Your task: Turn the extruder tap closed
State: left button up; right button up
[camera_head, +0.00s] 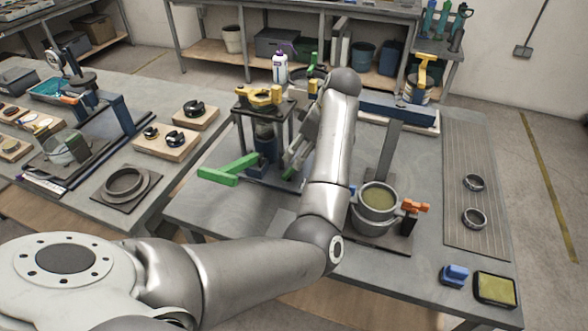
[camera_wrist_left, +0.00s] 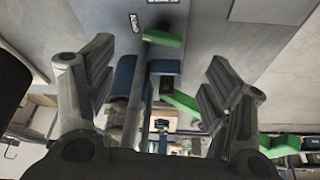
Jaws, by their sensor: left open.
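No label shows which handle is the extruder tap. My left gripper (camera_head: 293,165) reaches down just right of this device, partly hidden behind my arm. In the left wrist view the left gripper (camera_wrist_left: 165,95) is open, with blue parts (camera_wrist_left: 125,75) and a green block (camera_wrist_left: 163,38) in view between and beyond its fingers. I cannot tell whether it touches them. My right gripper is not in view.
A grey pot (camera_head: 377,201) with an orange handle (camera_head: 414,206) stands right of my arm. A blue block (camera_head: 454,275) and a green-yellow pad (camera_head: 495,289) lie at the front right. A white bottle (camera_head: 280,67) stands behind the device. The bench's front left is clear.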

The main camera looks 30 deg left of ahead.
aim_at(289, 171)
pick_arm(q)
jog(key=x, duration=0.3)
jog(key=p+x, duration=0.1)
jog(key=x, duration=0.5)
jog(key=shift+s+a+f, duration=0.1)
jog(key=shift+s+f, duration=0.05)
jog(key=shift+s, duration=0.1)
jog(key=c, duration=1)
jog(key=shift+m+p, duration=0.4)
jog(key=shift+p, duration=0.65)
jog(key=m+t+p, duration=0.1)
jog(key=m+p, duration=0.1)
jog(key=p, duration=0.1)
jog(key=m+t+h+p, duration=0.1)
jog(key=m+p, duration=0.2)
jog(key=p, duration=0.1)
jog(key=m+t+p, duration=0.1)
jog(key=m+p, duration=0.2)
jog(key=p, duration=0.1)
jog(key=shift+s+a+r, duration=0.2)
jog(key=shift+s+r, duration=0.05)
jog(key=shift+s, duration=0.1)
jog(key=m+t+h+p, duration=0.1)
jog(key=m, duration=0.1)
jog(key=shift+a+f+m, duration=0.1)
jog(key=shift+m, duration=0.3)
jog(key=shift+f+m+h+p, duration=0.1)
jog(key=shift+m+h+p, duration=0.35)
jog(key=shift+m, duration=0.55)
